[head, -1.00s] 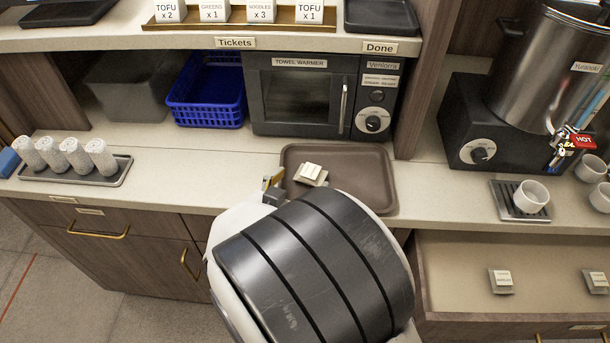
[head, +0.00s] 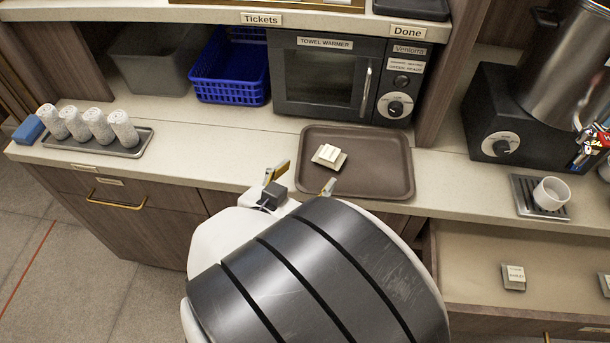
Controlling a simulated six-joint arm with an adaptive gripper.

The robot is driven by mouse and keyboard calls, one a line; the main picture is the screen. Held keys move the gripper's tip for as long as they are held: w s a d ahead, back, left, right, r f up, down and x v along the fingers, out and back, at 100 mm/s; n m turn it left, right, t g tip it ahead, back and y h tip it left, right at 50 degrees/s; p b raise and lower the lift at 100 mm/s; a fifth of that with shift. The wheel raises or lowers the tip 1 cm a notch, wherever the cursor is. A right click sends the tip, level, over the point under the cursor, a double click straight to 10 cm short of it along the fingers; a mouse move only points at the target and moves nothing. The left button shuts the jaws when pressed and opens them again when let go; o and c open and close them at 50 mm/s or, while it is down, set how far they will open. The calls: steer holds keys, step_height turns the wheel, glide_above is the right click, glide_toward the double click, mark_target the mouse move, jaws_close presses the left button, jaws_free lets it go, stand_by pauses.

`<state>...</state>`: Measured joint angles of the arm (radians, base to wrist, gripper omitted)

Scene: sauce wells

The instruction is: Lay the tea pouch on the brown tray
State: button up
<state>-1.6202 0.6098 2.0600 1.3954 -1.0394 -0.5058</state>
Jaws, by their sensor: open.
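The tea pouch (head: 329,156), a small pale square packet with a light label, lies on the brown tray (head: 385,178), left of its middle. The tray sits on the counter in front of the towel warmer. My gripper (head: 304,180) is open and empty, with its two fingertips apart at the tray's near left side, just short of the pouch and not touching it. My arm hides part of the counter's front edge.
The towel warmer (head: 318,80) stands behind the tray, with a blue basket (head: 230,75) to its left. A cup (head: 551,193) stands on a drip grate at right. Below, an open drawer holds similar pouches (head: 513,277).

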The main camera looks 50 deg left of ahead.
stand_by(0.4)
steer(key=w+d+r+m+g+y, duration=0.1)
steer(key=w+d+r+g+y, duration=0.3)
steer(key=w+r, duration=0.75)
steer(key=w+d+r+h, duration=0.1)
steer(key=w+d+r, duration=0.2)
steer(key=d, duration=0.4)
steer(key=w+d+r+h, duration=0.1)
steer(key=w+d+r, duration=0.15)
steer(key=d, duration=0.55)
steer(key=s+d+m+g+h, duration=0.1)
steer(key=s+d+h, duration=0.2)
steer(key=d, duration=1.5)
steer(key=s+d+f+m+h, duration=0.1)
steer(key=s+d+h, duration=0.1)
steer(key=s+d, duration=0.3)
steer(key=s+d+f+m+g+h, duration=0.1)
steer(key=s+d, duration=0.5)
steer(key=d, duration=0.7)
steer(key=shift+s+f+m+g+h, duration=0.3)
steer(key=shift+f+m+h, duration=0.25)
steer(key=shift+h, duration=0.45)
